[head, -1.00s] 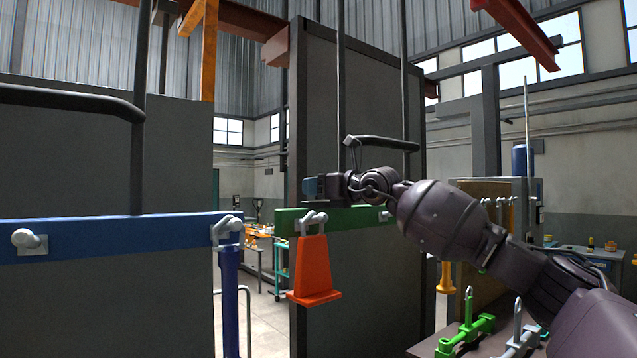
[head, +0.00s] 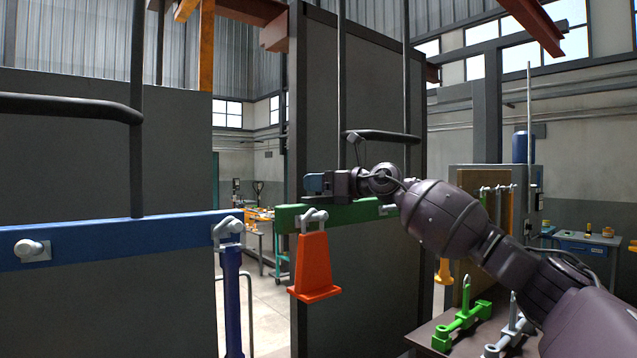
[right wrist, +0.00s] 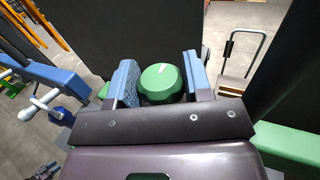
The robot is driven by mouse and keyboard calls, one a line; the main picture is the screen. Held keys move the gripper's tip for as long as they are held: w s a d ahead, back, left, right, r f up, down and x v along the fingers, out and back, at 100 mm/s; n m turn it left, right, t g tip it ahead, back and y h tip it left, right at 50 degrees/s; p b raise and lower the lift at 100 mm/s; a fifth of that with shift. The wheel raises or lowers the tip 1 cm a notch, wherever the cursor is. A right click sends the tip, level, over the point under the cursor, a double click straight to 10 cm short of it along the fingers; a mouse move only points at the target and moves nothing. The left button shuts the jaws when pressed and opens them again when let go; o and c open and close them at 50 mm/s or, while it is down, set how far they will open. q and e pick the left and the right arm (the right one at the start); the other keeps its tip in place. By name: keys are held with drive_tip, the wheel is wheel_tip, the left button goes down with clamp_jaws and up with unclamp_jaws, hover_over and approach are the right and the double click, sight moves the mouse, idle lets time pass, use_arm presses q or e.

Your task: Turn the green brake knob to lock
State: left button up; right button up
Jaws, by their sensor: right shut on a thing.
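The green brake knob (right wrist: 162,84) shows in the right wrist view, with a short pale mark on its face that slants slightly. It sits between the blue finger pads of my right gripper (right wrist: 160,84), which is shut on it. In the head view my right gripper (head: 316,183) is just above the green beam (head: 352,213) on the grey panel. The knob is hidden there behind the gripper.
An orange-red cone-shaped piece (head: 314,265) hangs from a grey fitting on the green beam. A blue beam (head: 120,240) crosses the left panel. A dark table (head: 425,338) with green and grey clamp-like tools stands at lower right.

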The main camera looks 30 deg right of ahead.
drive_tip(key=shift+r, duration=0.1)
use_arm(q)
drive_tip(key=shift+r, duration=0.1)
use_arm(e)
drive_tip(key=o, duration=0.9)
drive_tip(key=shift+s+d, duration=0.25)
drive_tip(key=shift+s, duration=0.15)
use_arm(q)
drive_tip(key=f+b, duration=0.1)
drive_tip(key=b, duration=0.1)
drive_tip(key=w+f+b, duration=0.1)
drive_tip(key=b, duration=0.1)
drive_tip(key=shift+w+d+f, duration=0.1)
drive_tip(key=shift+w+d, duration=0.05)
drive_tip(key=shift+w, duration=0.15)
use_arm(e)
drive_tip(key=v, duration=1)
drive_tip(key=shift+a, duration=0.1)
